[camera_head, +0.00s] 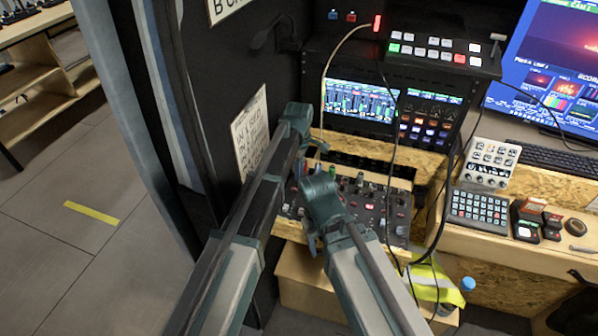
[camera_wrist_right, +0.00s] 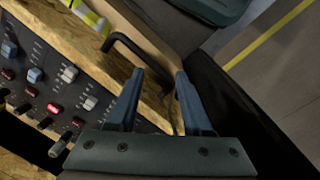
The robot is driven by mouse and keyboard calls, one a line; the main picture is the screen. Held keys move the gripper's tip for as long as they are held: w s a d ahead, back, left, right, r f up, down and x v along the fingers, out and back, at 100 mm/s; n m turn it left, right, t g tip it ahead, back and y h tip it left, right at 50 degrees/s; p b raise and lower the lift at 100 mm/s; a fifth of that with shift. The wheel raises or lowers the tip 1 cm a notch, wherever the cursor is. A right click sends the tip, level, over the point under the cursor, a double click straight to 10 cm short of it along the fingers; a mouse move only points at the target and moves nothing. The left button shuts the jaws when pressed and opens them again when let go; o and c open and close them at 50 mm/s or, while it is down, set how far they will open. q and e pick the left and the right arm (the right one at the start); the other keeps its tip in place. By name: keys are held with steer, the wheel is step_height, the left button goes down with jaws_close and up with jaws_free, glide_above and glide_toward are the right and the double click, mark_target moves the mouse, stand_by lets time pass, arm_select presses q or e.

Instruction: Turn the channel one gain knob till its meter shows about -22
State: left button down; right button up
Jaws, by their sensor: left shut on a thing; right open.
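The audio mixer panel (camera_head: 375,205) sits on the wooden bench, with rows of small knobs and red-lit buttons; its left part is mostly covered by my arms. My left gripper (camera_head: 303,140) is at the panel's upper left end, shut on what seems to be the channel one gain knob; my arm hides the fingertips and the knob. The meter screen (camera_head: 360,102) shows several green bars, its figures too small to read. My right gripper (camera_head: 313,238) is over the panel's front edge. In the right wrist view (camera_wrist_right: 158,100) it is open and empty, beside the panel.
A black bent bar (camera_wrist_right: 135,48) stands by the wooden edge close to my right fingers. Cables hang in front of the rack and over the panel's right side. A yellow vest (camera_head: 432,280) lies at lower right. A keypad (camera_head: 478,208) stands on the right bench.

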arm_select(q)
steer(key=m, duration=0.9)
steer(key=shift+m, duration=0.4)
steer(key=m, duration=0.5)
steer(key=shift+m, duration=2.5)
steer(key=c, duration=0.8)
jaws_free()
